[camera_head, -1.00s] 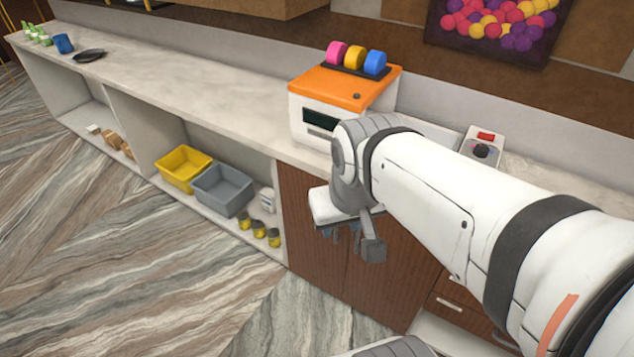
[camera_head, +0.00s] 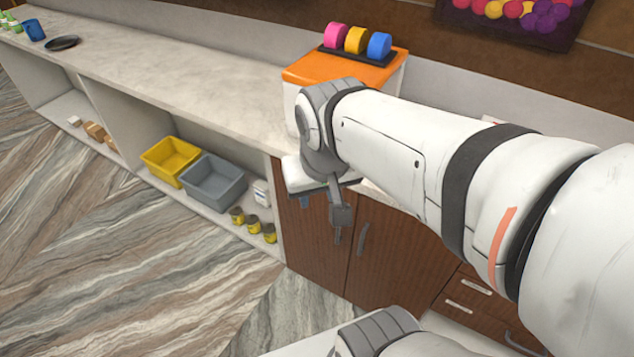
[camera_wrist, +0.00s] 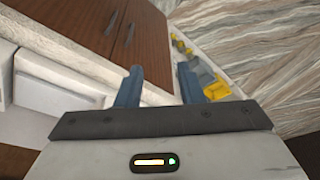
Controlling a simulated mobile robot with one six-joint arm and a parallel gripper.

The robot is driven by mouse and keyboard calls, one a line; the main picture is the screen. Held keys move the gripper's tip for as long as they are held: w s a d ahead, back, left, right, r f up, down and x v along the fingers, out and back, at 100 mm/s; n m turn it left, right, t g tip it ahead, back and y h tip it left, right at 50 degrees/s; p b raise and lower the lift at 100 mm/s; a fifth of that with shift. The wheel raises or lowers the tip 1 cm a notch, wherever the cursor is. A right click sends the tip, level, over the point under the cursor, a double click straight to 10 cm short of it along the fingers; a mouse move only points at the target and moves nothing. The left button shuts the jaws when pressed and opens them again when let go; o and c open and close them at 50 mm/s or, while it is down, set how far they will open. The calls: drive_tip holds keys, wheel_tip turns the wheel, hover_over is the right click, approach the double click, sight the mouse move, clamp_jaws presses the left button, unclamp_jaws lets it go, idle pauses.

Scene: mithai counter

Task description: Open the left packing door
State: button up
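The left packing door (camera_head: 308,240) is a dark brown wooden panel beside the open shelf. It looks closed, flush with the right door (camera_head: 405,255). My arm hides its upper part. The left door also shows in the wrist view (camera_wrist: 152,50), with a thin grey handle (camera_wrist: 129,35) beside the right door's handle (camera_wrist: 111,23). My gripper (camera_wrist: 160,85) has its two blue fingers spread wide, with nothing between them. In the wrist view the fingers are apart from both handles.
The open shelf left of the doors holds a yellow bin (camera_head: 170,157), a grey bin (camera_head: 212,180) and small yellow tins (camera_head: 253,224). Drawers (camera_head: 470,300) are at the right. An orange-topped machine (camera_head: 310,72) stands on the counter (camera_head: 190,80). The floor in front is clear.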

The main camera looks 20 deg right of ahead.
drive_tip(key=w+d+f+m+h+b, duration=0.1)
drive_tip(key=w+d+f+m+b, duration=0.3)
drive_tip(key=f+b, duration=0.8)
drive_tip(key=w+d+f+m+g+h+b, duration=0.1)
drive_tip(key=w+d+f+m+b, duration=0.2)
drive_tip(key=w+d+f+b, duration=0.2)
drive_tip(key=w+d+f+m+h+b, duration=0.1)
drive_tip(key=w+d+f+m+b, duration=0.3)
drive_tip(key=w+f+b, duration=0.6)
drive_tip(key=shift+w+d+f+m+h+b, duration=0.1)
drive_tip(key=shift+d+f+b, duration=0.1)
drive_tip(key=shift+f+b, duration=1.9)
drive_tip(key=shift+s+d+f+m+h+b, duration=0.15)
drive_tip(key=shift+f+b, duration=0.8)
drive_tip(key=shift+f, duration=2.3)
drive_tip(key=shift+w+d+f+m+h+b, duration=0.2)
drive_tip(key=shift+f+b, duration=1.35)
drive_tip(key=shift+f, duration=1.1)
clamp_jaws()
drive_tip(key=shift+r, duration=0.1)
drive_tip(key=shift+d, duration=0.15)
